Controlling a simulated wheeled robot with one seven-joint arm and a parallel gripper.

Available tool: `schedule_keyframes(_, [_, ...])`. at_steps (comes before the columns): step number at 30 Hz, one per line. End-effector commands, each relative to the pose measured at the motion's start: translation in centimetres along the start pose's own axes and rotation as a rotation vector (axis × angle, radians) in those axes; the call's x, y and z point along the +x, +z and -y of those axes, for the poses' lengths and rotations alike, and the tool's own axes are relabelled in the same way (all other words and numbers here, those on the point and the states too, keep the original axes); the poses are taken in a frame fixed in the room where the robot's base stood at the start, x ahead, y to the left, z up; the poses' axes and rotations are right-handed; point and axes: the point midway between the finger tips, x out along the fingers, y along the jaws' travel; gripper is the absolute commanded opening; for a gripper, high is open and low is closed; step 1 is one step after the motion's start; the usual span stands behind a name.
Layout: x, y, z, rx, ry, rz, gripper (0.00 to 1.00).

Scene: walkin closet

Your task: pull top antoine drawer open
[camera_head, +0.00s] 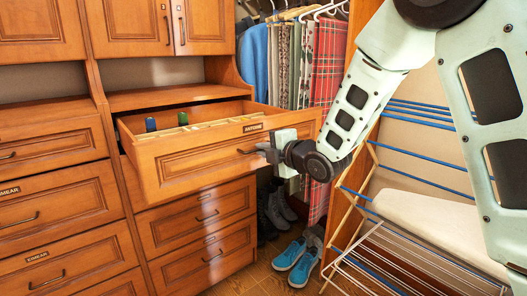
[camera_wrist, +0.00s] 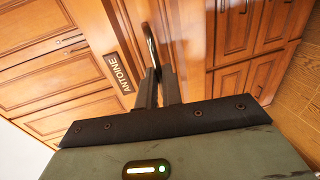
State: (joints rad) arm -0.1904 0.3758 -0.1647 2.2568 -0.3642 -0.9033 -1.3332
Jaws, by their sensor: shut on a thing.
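The top Antoine drawer (camera_head: 225,150) is a brown wooden drawer that stands pulled well out of the middle cabinet in the head view. Its name plate reads ANTOINE (camera_head: 252,127), and the plate (camera_wrist: 117,73) also shows in the wrist view. Inside the drawer are light dividers and a few small dark items. My gripper (camera_head: 268,152) is at the drawer front's right half. In the wrist view its fingers (camera_wrist: 158,88) are closed around the dark curved handle (camera_wrist: 151,46). The handle's far end is partly hidden by the fingers.
Closed drawers (camera_head: 196,215) lie below the open one. A closed Esmear drawer column (camera_head: 45,215) stands at left. Clothes (camera_head: 295,60) hang behind. Blue shoes (camera_head: 297,258) rest on the floor. A drying rack (camera_head: 420,165) and ironing board (camera_head: 435,220) stand at right, near my arm.

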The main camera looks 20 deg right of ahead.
Motion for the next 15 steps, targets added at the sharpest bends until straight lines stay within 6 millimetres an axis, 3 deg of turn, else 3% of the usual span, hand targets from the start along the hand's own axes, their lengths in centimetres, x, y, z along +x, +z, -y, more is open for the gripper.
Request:
schedule_keyframes(5, [-0.02,0.06,0.09,0.000,-0.002,0.001,0.00])
schedule_keyframes(8, [-0.01,0.06,0.09,0.000,-0.002,0.001,0.27])
schedule_keyframes(15, [0.00,0.03,0.04,0.000,-0.001,0.001,0.28])
